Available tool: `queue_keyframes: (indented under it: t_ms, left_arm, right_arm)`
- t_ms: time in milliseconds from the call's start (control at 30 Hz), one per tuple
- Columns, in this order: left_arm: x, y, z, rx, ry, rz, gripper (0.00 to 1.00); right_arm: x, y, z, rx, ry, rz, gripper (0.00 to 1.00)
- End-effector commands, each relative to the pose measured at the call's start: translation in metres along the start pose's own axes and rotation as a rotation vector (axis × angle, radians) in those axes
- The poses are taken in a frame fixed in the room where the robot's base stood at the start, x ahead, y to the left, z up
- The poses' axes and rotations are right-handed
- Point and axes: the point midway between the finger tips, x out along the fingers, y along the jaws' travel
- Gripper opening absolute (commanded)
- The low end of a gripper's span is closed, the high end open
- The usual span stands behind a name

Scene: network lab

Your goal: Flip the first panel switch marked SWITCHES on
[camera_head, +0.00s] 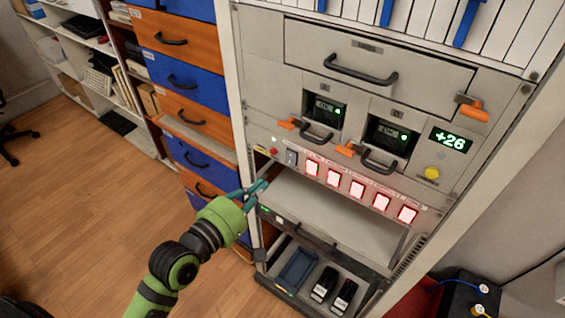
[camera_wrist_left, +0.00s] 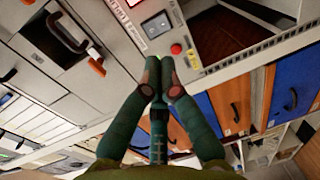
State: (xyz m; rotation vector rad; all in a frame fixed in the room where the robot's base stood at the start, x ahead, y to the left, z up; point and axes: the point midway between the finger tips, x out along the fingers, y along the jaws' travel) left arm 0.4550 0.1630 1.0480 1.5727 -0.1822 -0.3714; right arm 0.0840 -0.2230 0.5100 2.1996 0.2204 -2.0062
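A row of switches runs along the grey rack panel. The first one at the left (camera_head: 291,157) looks dark and unlit; it also shows in the left wrist view (camera_wrist_left: 157,25). Several switches to its right, such as the second (camera_head: 311,167), glow red-white. A small red button (camera_head: 274,151) sits just left of the dark switch and shows near my fingertips in the left wrist view (camera_wrist_left: 176,48). My left gripper (camera_head: 264,184) is below and left of the first switch, apart from it in the head view. Its teal fingertips (camera_wrist_left: 160,63) are together with nothing between them. My right gripper is out of view.
A yellow button (camera_head: 432,173) is at the right. Blue and orange drawers (camera_head: 190,80) stand left of the rack.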

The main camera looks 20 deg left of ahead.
Motion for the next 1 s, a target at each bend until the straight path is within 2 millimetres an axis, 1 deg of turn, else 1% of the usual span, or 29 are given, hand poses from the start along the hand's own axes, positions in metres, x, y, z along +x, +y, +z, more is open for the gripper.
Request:
queue_keyframes:
  t_ms: [33,200,300,400,600,933,1000]
  left_arm:
    - [0.012,0.005,0.0,-0.001,0.0,0.003,0.0]
    - [0.049,0.004,0.0,-0.001,-0.001,0.003,0.0]
    - [0.066,0.004,0.0,0.0,0.0,0.001,0.0]
    - [0.079,0.003,0.0,-0.001,0.0,0.0,0.0]
    - [0.091,0.001,0.0,0.0,0.0,0.001,0.0]
    - [0.092,0.0,0.0,0.0,0.0,0.001,0.0]
    - [0.093,-0.001,0.0,0.0,0.0,0.005,0.0]
  right_arm:
    - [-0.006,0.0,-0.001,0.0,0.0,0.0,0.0]
    - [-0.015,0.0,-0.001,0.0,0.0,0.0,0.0]
    - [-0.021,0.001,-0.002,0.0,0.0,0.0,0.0]
    - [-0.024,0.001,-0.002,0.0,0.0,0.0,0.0]
    - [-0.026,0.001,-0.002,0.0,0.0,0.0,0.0]
    - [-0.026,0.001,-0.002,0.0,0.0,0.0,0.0]
    - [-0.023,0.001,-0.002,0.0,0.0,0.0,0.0]
